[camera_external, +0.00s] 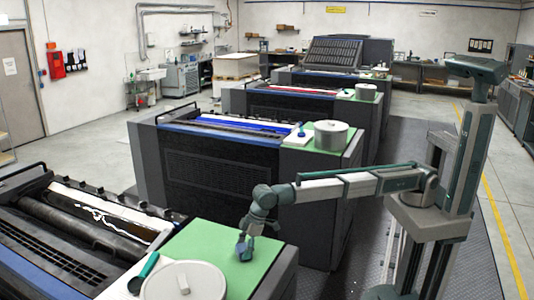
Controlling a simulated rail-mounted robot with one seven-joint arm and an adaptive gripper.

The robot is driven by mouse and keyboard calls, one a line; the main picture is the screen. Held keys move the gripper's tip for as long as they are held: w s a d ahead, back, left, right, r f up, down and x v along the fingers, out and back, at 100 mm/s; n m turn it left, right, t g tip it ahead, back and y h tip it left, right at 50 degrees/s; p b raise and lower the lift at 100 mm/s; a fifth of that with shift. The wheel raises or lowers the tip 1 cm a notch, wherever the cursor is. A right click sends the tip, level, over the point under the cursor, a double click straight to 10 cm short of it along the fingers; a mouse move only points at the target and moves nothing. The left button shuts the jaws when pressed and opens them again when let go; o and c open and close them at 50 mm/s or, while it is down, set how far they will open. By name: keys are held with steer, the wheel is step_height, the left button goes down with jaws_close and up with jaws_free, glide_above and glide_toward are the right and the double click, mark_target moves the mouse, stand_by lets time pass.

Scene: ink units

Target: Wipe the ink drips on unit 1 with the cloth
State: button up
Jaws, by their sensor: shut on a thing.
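My gripper (244,251) points down over the green top (212,242) of the nearest ink unit, close to its surface. It is shut on a small blue-grey thing that looks like the cloth, mostly hidden by the fingers. I cannot tell whether it touches the green top. The nearest unit's open trough (110,210) carries white ink with uneven streaks. No unit number can be read, and separate drips on the green top are too small to make out.
A round lidded white tin (184,282) and a teal-handled tool (144,272) lie left of my gripper. A second unit (245,155) with blue ink and a white pot (331,136) stands behind. More units stand farther back.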

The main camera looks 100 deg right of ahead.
mark_target(225, 254)
steer(key=shift+s+a, duration=0.25)
steer(key=shift+s, duration=0.25)
steer(key=shift+w+a, duration=0.1)
steer(key=shift+a, duration=0.1)
steer(key=shift+w+d, duration=0.3)
steer(key=shift+w, duration=0.4)
steer(key=shift+w+d, duration=0.25)
steer(key=shift+w, duration=0.45)
steer(key=shift+w+d, duration=0.3)
steer(key=shift+w, duration=0.4)
steer(key=shift+w+d, duration=0.45)
steer(key=shift+w, duration=0.2)
steer(key=shift+w+d, duration=0.45)
steer(key=shift+w, duration=0.2)
steer(key=shift+s, duration=0.25)
steer(key=shift+s+a, duration=0.65)
steer(key=shift+s, duration=0.35)
steer(key=shift+s+a, duration=0.65)
steer(key=shift+s, duration=0.3)
steer(key=shift+s+a, duration=0.65)
steer(key=shift+s, duration=0.35)
step_height(225, 254, up, 2)
steer(key=shift+w+r, duration=0.1)
steer(key=shift+r, duration=0.15)
steer(key=shift+r+p, duration=1.35)
steer(key=shift+r, duration=1.45)
